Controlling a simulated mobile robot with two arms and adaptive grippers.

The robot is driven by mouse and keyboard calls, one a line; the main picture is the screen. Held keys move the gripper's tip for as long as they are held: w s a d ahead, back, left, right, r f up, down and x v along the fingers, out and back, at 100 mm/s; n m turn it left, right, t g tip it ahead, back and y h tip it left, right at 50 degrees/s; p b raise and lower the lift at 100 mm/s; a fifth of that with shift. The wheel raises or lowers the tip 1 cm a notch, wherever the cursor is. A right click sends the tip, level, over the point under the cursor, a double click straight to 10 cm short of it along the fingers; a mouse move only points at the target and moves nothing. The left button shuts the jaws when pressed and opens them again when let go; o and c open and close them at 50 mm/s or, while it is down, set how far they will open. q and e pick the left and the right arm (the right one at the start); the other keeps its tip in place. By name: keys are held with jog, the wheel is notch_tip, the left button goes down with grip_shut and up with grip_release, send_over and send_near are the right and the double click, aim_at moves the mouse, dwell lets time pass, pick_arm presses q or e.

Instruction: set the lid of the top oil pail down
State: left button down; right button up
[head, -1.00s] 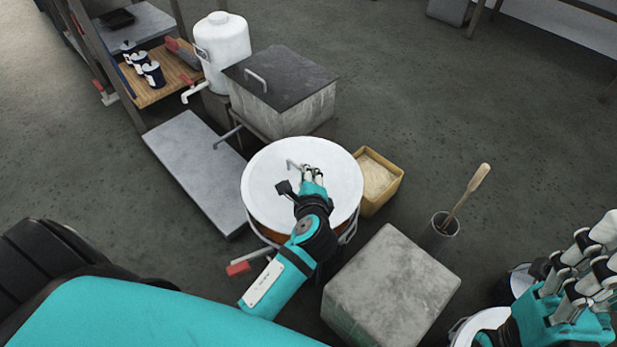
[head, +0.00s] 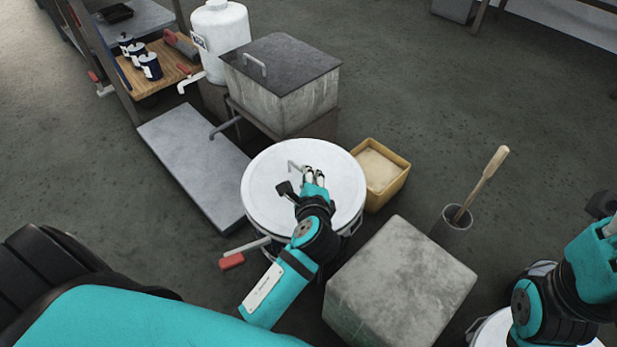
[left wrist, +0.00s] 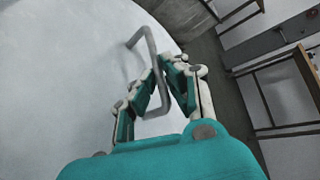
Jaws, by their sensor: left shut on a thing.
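A round white lid (head: 268,205) with a bent grey handle (head: 292,165) is near the middle of the head view. My left gripper (head: 313,177) is shut on this handle; the left wrist view shows the fingers (left wrist: 165,72) closed around the grey bar (left wrist: 152,48) above the white lid (left wrist: 65,70). The lid looks about level. It hides nearly all of the pail below; only bits of metal show under its near edge, so I cannot tell whether lid and rim touch. My right gripper (head: 608,228) is at the right edge, partly cut off.
A stone block (head: 400,285) stands close to the lid's lower right. A yellow box (head: 383,175) is to the right, a grey tank (head: 283,85) behind, a low slab (head: 195,170) to the left. A pot (head: 452,230) holds a wooden stick. Another white lid (head: 490,335) is lower right.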

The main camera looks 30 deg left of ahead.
pick_arm(q)
jog(key=shift+f, duration=0.45)
